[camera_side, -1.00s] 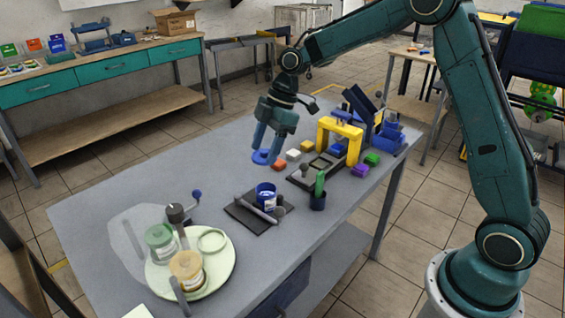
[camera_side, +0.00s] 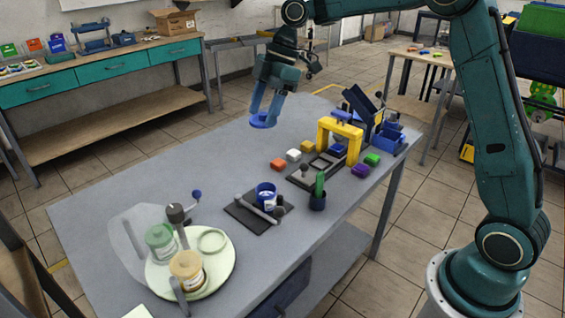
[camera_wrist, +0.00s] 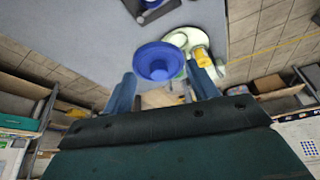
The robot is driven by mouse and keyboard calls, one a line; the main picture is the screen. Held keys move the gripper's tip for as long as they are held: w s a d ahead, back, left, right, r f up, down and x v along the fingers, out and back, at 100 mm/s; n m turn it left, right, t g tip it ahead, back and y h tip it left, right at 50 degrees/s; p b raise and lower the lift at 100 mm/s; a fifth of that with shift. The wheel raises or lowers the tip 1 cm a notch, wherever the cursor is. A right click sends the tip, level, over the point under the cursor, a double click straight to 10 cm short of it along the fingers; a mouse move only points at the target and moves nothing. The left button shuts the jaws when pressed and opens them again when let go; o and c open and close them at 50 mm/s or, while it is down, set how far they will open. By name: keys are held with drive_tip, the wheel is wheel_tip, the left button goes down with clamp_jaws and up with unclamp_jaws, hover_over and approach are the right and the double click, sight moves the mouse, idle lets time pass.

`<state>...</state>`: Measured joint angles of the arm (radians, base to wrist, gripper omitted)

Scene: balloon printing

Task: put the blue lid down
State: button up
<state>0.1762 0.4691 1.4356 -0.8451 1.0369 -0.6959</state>
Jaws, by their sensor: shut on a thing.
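The blue lid (camera_side: 262,120) is a round disc held between the fingertips of my gripper (camera_side: 266,108). In the side view it is near the far side of the table, and it looks to be above the tabletop. In the wrist view the lid (camera_wrist: 158,62) shows as a blue disc with a raised rim, between the two fingers of my gripper (camera_wrist: 165,90). A blue-and-white jar (camera_side: 266,192) stands on a dark fixture (camera_side: 238,212) on the table, closer to the camera. A silver bar lies across the front of the fixture.
A round pale tray (camera_side: 222,272) with a green jar (camera_side: 160,240), a tan jar (camera_side: 187,268) and a ring is at the front left. A yellow arch (camera_side: 340,135), small coloured blocks and a dark cup (camera_side: 317,200) are on the right. The left-middle tabletop (camera_side: 130,180) is clear.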

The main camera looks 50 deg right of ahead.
idle(0.3)
drive_tip(key=w+d+f+m+t, duration=0.1)
drive_tip(key=w+d+f+m, duration=0.4)
drive_tip(key=w+d, duration=0.45)
drive_tip(key=n, duration=0.1)
hover_over(261, 179)
drive_tip(key=d, duration=0.1)
drive_tip(key=shift+h, duration=0.3)
drive_tip(key=f, duration=1.7)
drive_tip(key=shift+s+d, duration=0.1)
drive_tip(key=shift+s, duration=0.25)
drive_tip(key=shift+f, duration=0.1)
drive_tip(key=shift+f, duration=2)
drive_tip(key=shift+f, duration=0.1)
drive_tip(key=o, duration=0.6)
drive_tip(key=shift+o, duration=0.3)
